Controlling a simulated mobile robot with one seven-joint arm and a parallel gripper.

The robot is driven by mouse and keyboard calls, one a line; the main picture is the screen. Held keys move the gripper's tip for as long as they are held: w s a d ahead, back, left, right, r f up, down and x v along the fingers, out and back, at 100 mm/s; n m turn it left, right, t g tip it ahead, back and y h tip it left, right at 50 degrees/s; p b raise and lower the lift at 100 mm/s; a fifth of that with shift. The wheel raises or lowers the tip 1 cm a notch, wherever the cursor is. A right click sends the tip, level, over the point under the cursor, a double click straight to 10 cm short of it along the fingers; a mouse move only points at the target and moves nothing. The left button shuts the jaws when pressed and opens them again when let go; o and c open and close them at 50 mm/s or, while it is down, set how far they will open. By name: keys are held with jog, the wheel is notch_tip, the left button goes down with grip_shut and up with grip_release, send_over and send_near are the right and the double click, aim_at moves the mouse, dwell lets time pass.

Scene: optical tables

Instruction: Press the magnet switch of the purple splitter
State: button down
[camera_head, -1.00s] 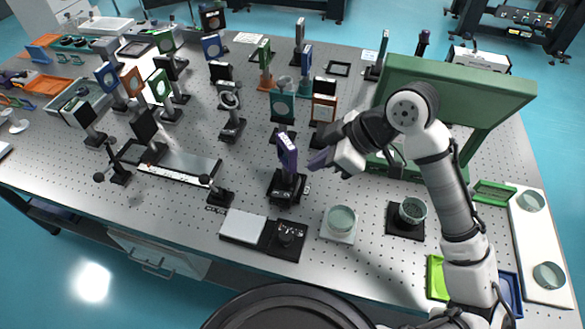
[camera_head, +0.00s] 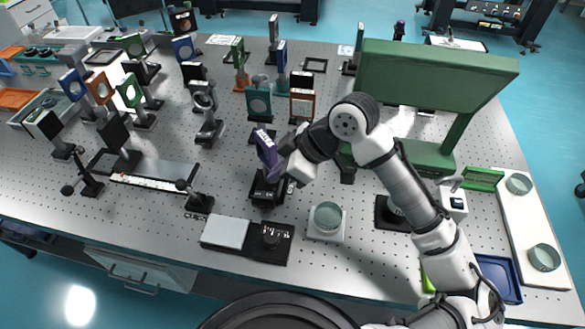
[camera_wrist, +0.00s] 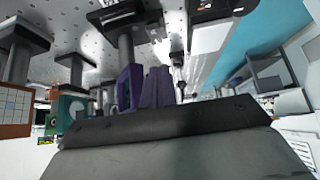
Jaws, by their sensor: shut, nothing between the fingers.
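The purple splitter (camera_head: 266,150) stands upright on a post over a black base (camera_head: 267,190), near the middle front of the table. My gripper (camera_head: 279,174) is at its right side, with the fingers pointing down and left, close to the splitter and its post. The fingers are shut and empty. In the wrist view, which looks upside down, the purple frame of the splitter (camera_wrist: 126,88) is just left of my shut gripper (camera_wrist: 158,78). Its black base (camera_wrist: 122,14) is at the top. I cannot make out the magnet switch, nor tell whether the fingers touch anything.
A green shelf-like stand (camera_head: 440,66) rises behind my arm. A white plate with a round glass (camera_head: 327,217) lies right of the splitter. A black and white slab (camera_head: 226,232) lies in front. Several mounted optics, such as a teal one (camera_head: 258,104), stand behind.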

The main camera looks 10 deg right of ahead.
aim_at(266, 195)
jog(key=f+b, duration=0.1)
jog(key=f, duration=0.1)
jog(key=a+f+b, duration=0.1)
jog(key=f, duration=0.1)
jog(key=shift+w+f, duration=0.2)
jog(key=shift+f, duration=0.1)
jog(key=shift+d+f+b, duration=0.1)
jog(key=shift+f+b, duration=0.4)
jog(key=shift+f, duration=0.1)
